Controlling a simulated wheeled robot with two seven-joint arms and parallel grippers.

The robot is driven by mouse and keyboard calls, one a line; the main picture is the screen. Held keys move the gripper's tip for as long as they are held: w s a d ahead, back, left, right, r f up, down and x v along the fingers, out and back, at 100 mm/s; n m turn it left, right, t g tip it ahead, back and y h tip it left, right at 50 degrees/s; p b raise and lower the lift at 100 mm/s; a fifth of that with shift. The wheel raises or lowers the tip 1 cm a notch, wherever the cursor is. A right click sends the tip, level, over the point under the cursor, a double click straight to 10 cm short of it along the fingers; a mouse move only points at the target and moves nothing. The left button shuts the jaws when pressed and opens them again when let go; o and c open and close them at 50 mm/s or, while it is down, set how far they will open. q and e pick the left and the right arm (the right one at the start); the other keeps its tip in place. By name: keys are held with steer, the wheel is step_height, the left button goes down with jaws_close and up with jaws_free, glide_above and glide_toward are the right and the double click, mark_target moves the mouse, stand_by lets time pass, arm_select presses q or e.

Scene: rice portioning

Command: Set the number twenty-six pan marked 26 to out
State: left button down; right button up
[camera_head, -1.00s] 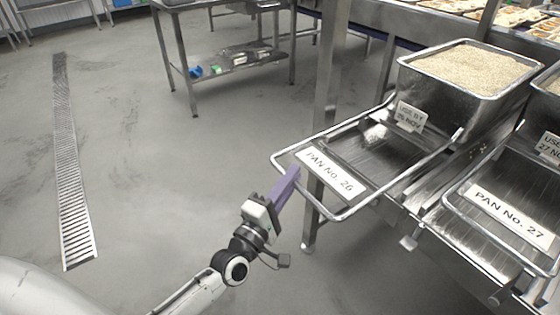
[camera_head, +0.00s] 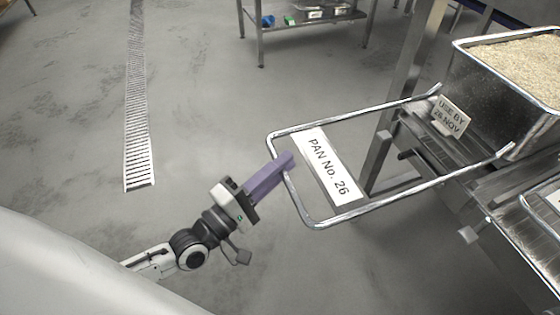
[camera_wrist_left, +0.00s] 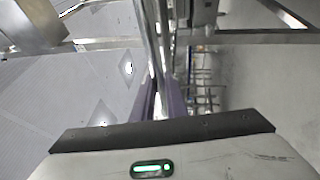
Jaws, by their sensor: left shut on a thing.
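The number twenty-six pan (camera_head: 490,100) is a steel pan of rice at the upper right, with a "USE BY 26 NOV" card on its front. A bent steel handle frame (camera_head: 400,194) reaches out from it to the left, carrying the white "PAN No. 26" plate (camera_head: 328,165). Floor shows through the frame, which overhangs the rack's edge. My left gripper (camera_head: 289,160), with purple fingers, is shut on the frame's front bar. The left wrist view shows the purple fingers (camera_wrist_left: 163,100) close together; the grip itself is hard to see there. My right gripper is not in view.
The steel rack (camera_head: 510,205) stands at the right, with the corner of another pan's frame (camera_head: 546,204) at the edge. A steel table (camera_head: 300,22) stands at the back. A floor drain (camera_head: 138,120) runs at the left. Floor left of the handle is clear.

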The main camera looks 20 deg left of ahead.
arm_select(q)
steer(key=shift+s+a+f, duration=0.1)
steer(key=shift+a+f, duration=0.05)
steer(key=c, duration=2.2)
jaws_free()
steer(key=o, duration=0.4)
steer(key=shift+s+a, duration=0.1)
steer(key=shift+o, duration=0.2)
steer(key=v, duration=1)
steer(key=shift+s, duration=0.1)
